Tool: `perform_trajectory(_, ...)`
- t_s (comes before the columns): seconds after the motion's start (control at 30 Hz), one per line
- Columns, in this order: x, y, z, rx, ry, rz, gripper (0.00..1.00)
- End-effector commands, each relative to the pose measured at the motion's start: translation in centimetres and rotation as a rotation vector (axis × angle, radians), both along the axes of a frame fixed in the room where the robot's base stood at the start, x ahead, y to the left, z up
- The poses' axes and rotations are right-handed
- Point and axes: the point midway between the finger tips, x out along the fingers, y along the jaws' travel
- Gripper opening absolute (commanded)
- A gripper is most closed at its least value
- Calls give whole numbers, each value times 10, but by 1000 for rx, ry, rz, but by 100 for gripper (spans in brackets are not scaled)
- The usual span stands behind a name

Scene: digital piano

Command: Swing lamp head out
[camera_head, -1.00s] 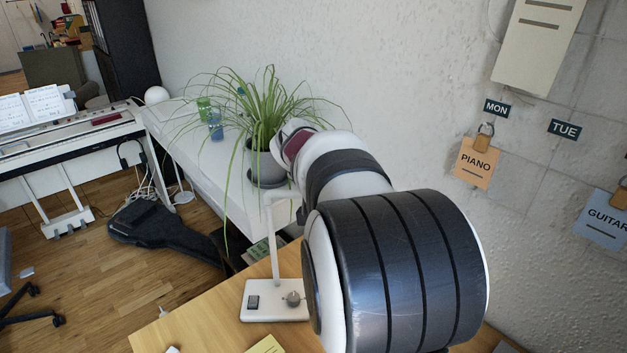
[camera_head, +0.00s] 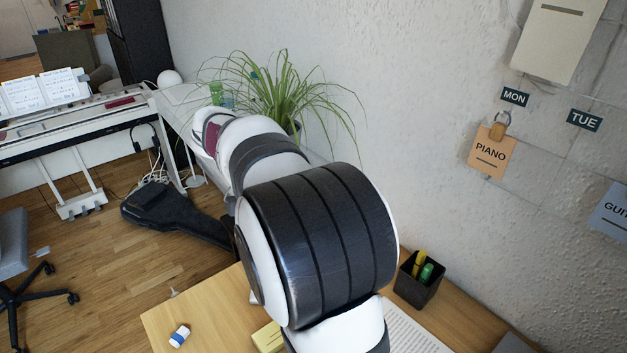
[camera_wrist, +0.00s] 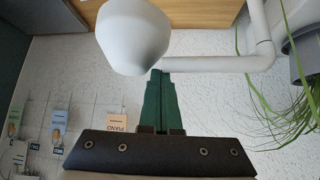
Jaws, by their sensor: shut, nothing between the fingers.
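In the wrist view, the white lamp head (camera_wrist: 133,36) is a rounded shade at the top middle. A white lamp arm (camera_wrist: 222,64) runs from it to the right and bends into an upright post (camera_wrist: 257,22). My gripper (camera_wrist: 160,74) has green fingers, shut and empty. Its tips overlap the right edge of the lamp head and the near part of the lamp arm. I cannot tell whether they touch. In the head view, my arm covers the lamp almost fully and hides my gripper.
A spider plant (camera_head: 278,95) stands on the white shelf behind my arm. The wooden desk (camera_head: 200,315) holds an eraser (camera_head: 180,335), a yellow note pad (camera_head: 268,338) and a black pen cup (camera_head: 419,279). The wall with hanging tags (camera_head: 491,150) is at right.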

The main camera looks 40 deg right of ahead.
Motion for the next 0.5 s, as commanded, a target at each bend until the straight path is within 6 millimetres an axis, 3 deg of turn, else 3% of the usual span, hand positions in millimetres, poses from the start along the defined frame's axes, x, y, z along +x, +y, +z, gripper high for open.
perform_trajectory(0.23,2,27,-1,1,0,-230,0)
perform_trajectory(0.5,8,53,0,1,2,-224,0)
